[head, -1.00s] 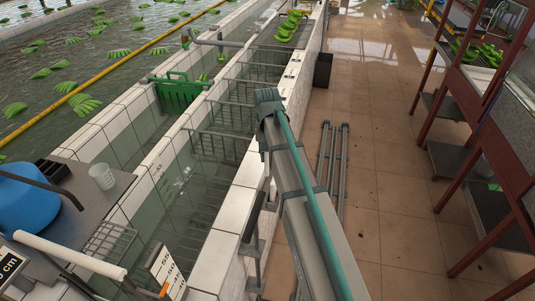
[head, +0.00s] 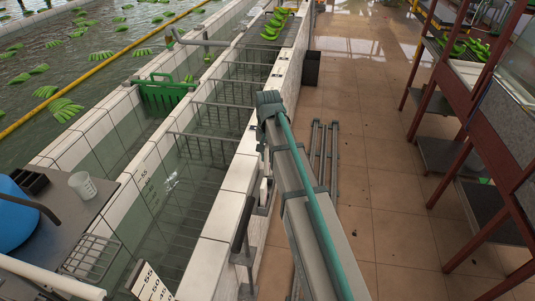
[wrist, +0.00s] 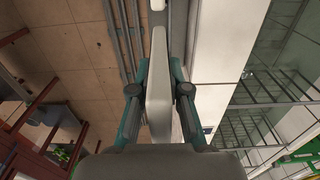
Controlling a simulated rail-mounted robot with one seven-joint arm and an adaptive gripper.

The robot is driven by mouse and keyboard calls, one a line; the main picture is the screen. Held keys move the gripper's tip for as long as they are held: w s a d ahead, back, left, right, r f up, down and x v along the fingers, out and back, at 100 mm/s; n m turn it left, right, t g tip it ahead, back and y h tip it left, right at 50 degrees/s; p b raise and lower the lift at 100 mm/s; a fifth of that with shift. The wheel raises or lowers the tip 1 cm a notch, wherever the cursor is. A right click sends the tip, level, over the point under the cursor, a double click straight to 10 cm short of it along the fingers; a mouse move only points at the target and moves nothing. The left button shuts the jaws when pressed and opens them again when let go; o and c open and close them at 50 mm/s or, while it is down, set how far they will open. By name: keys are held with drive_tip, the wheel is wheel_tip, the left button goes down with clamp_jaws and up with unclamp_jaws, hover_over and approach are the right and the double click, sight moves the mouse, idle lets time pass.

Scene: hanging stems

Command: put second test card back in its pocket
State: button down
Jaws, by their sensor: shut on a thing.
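In the wrist view my gripper (wrist: 158,92) has its two teal-jointed fingers closed on the sides of a flat, pale grey-white piece (wrist: 158,70), seen nearly edge-on. I take it to be the test card; no marking shows on it. It hangs over the outer edge of the white tank wall, above the floor. In the head view my gripper is hidden behind my arm. A small white upright piece (head: 264,191) shows beside my arm, near dark grey brackets (head: 243,240) on the wall's floor side. I cannot tell which bracket is the card's pocket.
The white-tiled wall (head: 222,205) borders tanks with metal bars (head: 215,117). Grey pipes (head: 323,150) run along the tiled floor. A dark bin (head: 312,68) stands by the wall. Red-framed shelves (head: 455,140) are at right. A marked white board (head: 152,284) is at lower left.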

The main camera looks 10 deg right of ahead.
sight(268, 173)
drive_tip(key=shift+f+b, duration=2.95)
drive_tip(key=shift+f, duration=2.55)
drive_tip(key=shift+f+b, duration=0.35)
drive_tip(key=shift+f, duration=0.05)
drive_tip(key=c, duration=1.1)
unclamp_jaws()
drive_tip(key=shift+o, duration=0.2)
drive_tip(key=shift+r, duration=0.1)
